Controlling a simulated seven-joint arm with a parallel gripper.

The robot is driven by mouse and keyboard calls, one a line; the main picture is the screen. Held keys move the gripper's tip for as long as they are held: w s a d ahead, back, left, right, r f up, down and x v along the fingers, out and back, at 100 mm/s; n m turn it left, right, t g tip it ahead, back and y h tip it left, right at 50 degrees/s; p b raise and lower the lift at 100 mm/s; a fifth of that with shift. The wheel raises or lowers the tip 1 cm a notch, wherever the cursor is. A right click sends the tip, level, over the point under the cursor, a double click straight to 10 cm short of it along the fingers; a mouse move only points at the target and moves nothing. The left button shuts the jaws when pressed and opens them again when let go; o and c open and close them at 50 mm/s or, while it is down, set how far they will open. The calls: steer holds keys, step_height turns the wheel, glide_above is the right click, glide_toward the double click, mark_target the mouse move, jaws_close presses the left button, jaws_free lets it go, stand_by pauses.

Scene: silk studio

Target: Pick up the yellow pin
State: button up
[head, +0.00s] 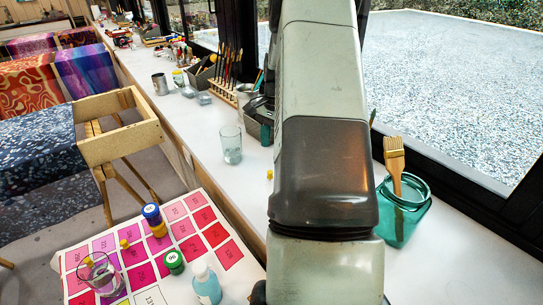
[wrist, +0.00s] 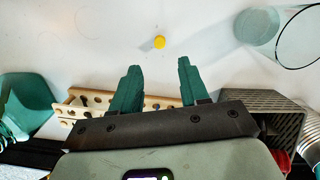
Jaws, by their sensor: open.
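The yellow pin (wrist: 159,42) shows in the wrist view as a small round yellow head on the white counter. It lies beyond my fingertips, about in line with the gap between them, and apart from both. In the head view a small yellow spot (head: 270,175) at the left edge of my arm looks like the same pin, partly hidden. My gripper (wrist: 159,67) has two green fingers, spread apart with nothing between them. In the head view my arm hides the gripper.
A teal jar with a brush (head: 404,205) stands right of my arm. A clear glass (head: 231,145) stands on the left. A wooden rack (wrist: 72,104) and a dark crate (wrist: 262,108) flank my fingers. More yellow pins (head: 124,244) sit on the colour chart (head: 232,253).

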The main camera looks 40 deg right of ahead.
steer(key=shift+r, duration=0.65)
steer(key=shift+d, duration=0.1)
